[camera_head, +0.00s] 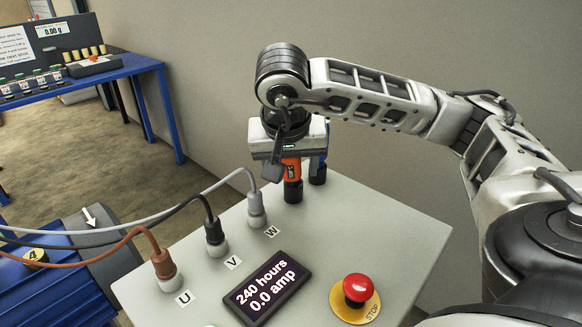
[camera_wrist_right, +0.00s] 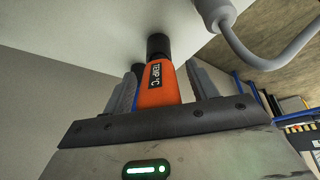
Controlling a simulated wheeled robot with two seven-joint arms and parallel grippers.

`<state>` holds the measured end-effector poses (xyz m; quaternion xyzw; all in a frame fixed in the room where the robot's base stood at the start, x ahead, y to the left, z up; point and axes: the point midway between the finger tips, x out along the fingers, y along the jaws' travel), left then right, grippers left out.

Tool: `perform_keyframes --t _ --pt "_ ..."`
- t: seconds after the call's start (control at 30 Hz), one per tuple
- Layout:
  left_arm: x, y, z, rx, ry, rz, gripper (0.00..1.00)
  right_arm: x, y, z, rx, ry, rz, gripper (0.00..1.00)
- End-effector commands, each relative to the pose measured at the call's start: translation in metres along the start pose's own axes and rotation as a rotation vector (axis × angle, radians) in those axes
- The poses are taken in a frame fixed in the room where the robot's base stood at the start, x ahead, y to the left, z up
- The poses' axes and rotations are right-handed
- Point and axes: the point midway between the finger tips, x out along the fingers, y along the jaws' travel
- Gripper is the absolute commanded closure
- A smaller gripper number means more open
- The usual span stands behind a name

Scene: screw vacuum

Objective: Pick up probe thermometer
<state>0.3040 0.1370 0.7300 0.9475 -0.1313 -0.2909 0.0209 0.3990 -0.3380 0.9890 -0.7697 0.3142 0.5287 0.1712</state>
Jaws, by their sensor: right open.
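The probe thermometer (camera_head: 291,171) is orange with a black end and stands upright on the grey panel's far edge. In the right wrist view the thermometer (camera_wrist_right: 159,85) shows a "TEMP °C" label. My right gripper (camera_head: 287,163) is over its upper part. In the wrist view its two fingers (camera_wrist_right: 165,88) are open, one on each side of the orange body, with a gap visible on the right. The thermometer's top is hidden behind the gripper. My left gripper is not in view.
A blue-and-black tool (camera_head: 319,172) stands close beside the thermometer. Three cable plugs, U, V and W (camera_head: 256,209), rise from the panel (camera_head: 400,235). A display (camera_head: 267,286) and red stop button (camera_head: 357,290) are at the front. A wall is close behind.

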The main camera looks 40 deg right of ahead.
Motion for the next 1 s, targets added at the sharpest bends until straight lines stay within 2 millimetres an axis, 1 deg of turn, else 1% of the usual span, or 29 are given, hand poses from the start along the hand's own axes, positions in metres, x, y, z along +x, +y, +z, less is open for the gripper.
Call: perform_keyframes --t 0.13,0.17,0.2,0.27,0.3,0.33,0.63,0.77,0.87,0.97,1.0 --pt "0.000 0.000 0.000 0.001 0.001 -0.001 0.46 0.000 0.000 0.000 0.000 0.000 0.000 0.42" --pt "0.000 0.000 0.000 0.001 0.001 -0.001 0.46 0.000 0.000 0.000 0.000 0.000 0.000 0.47" --pt "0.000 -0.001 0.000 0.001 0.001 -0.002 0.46 0.000 0.000 0.000 0.000 0.000 0.000 0.58" --pt "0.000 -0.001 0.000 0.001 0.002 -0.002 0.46 0.000 0.000 0.000 0.000 0.000 0.000 0.75" --pt "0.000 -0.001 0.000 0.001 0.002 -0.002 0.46 0.000 0.000 0.000 0.000 0.000 0.000 0.86" --pt "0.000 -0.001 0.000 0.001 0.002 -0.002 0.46 0.000 0.000 0.000 0.000 0.000 0.000 0.92" --pt "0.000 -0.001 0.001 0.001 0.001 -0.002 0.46 -0.001 0.000 0.000 0.001 0.000 -0.001 0.92" --pt "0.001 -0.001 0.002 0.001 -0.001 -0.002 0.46 -0.007 0.000 -0.003 0.001 0.001 -0.002 0.92" --pt "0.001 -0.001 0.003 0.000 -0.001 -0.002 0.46 -0.016 0.000 -0.007 0.002 0.002 -0.004 0.92" --pt "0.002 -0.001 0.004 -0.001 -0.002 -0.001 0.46 -0.032 0.001 -0.014 0.004 0.003 -0.005 0.92" --pt "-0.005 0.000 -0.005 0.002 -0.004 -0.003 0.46 -0.046 0.002 -0.012 -0.001 0.005 -0.005 0.92"
